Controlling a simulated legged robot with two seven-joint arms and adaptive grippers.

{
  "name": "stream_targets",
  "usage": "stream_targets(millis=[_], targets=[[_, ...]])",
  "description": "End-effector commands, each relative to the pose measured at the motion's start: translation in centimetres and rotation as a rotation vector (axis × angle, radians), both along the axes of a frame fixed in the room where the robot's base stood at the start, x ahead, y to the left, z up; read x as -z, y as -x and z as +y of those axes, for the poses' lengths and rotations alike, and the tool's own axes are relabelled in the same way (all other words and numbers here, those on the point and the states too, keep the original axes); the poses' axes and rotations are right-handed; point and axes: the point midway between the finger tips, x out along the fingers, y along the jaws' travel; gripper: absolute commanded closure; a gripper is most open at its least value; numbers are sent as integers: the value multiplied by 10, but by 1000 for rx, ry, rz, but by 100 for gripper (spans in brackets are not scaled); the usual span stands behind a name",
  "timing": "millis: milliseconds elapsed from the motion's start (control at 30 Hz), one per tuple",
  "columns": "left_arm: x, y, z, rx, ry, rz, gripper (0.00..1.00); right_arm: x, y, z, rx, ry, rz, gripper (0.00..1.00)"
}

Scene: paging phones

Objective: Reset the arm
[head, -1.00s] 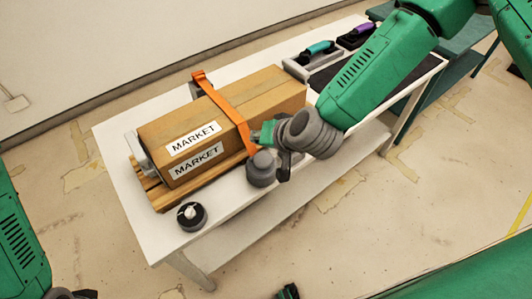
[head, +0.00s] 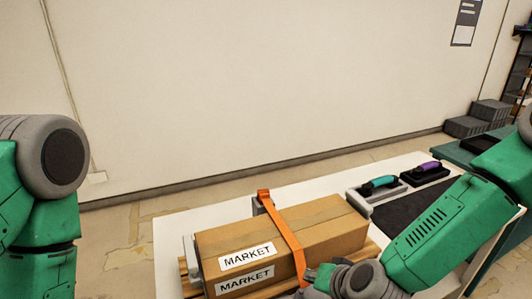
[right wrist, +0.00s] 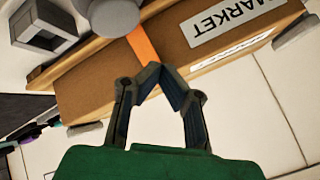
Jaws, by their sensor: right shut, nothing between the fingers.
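My right arm comes in from the right in the head view, with its wrist low in front of the carton. My right gripper (head: 318,276) is partly cut off by the lower picture area there. In the right wrist view its fingers (right wrist: 161,74) meet at the tips, shut and empty, close to the carton (right wrist: 90,85) and its orange strap (right wrist: 144,46). I cannot tell if they touch it. My left arm stands at the left edge of the head view, and its gripper is out of the picture.
The carton (head: 325,228), marked MARKET, lies under the orange strap (head: 286,228) on wooden slats. The white table (head: 170,240) also bears a teal-handled tool (head: 380,184), a purple-handled tool (head: 428,168) and a dark mat (head: 412,208).

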Motion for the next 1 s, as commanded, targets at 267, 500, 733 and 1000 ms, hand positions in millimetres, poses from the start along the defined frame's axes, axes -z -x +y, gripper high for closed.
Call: stream_targets(millis=[267, 500, 733, 1000], targets=[[69, 1, 1, -1, 0, 1, 53, 145, 111, -31, -167, 159, 215, 100], [132, 1, 1, 0, 0, 1, 53, 246, 222, -106, -298, 359, 451, 100], [157, 1, 1, 0, 0, 1, 53, 270, 269, -153, -340, 474, 569, 100], [158, 1, 1, 0, 0, 0, 53, 270, 272, -157, -342, 483, 578, 100]])
